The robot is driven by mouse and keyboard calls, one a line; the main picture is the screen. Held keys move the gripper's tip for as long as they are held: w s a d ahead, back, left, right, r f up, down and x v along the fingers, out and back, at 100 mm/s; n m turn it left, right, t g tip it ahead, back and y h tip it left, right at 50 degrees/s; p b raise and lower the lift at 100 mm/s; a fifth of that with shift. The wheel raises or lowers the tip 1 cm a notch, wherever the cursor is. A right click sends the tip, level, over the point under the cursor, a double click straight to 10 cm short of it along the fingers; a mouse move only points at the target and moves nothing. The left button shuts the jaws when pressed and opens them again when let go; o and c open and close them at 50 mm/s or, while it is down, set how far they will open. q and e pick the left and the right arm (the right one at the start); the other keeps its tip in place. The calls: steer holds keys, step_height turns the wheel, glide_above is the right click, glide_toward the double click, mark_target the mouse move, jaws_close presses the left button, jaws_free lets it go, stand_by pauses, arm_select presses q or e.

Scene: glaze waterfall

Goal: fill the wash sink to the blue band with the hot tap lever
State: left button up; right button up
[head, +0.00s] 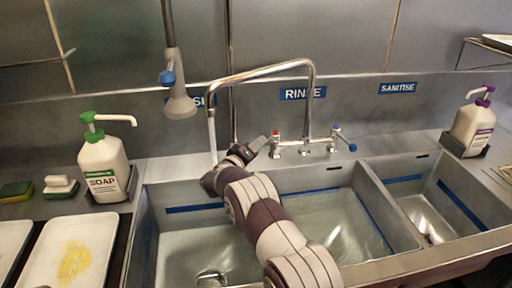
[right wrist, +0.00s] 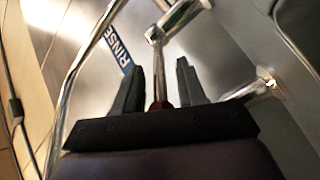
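The wash sink (head: 175,240) is the left basin, with a blue band (head: 195,208) on its back wall. Its drain shows at the bottom, and I cannot tell its water level. The tap spout (head: 262,72) reaches over this basin, with a pale, stream-like vertical line (head: 213,140) below its end. The red-marked hot tap lever (head: 276,140) is at the tap's left side. My right gripper (head: 262,143) is beside it. In the right wrist view the fingers (right wrist: 158,85) are apart, with a chrome rod with a red base (right wrist: 158,103) between them. My left gripper is out of view.
The blue-marked lever (head: 345,140) is on the tap's right. A spray head (head: 179,100) hangs over the wash sink's back. A soap bottle (head: 104,165) stands left, a purple-topped bottle (head: 473,125) right. My right arm hides part of the basins.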

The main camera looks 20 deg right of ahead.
steer(key=v, duration=1.2)
steer(key=shift+s+a+b, duration=0.15)
steer(key=shift+a+b, duration=0.2)
steer(key=shift+b, duration=0.05)
steer(key=shift+f, duration=0.1)
stand_by(6.3)
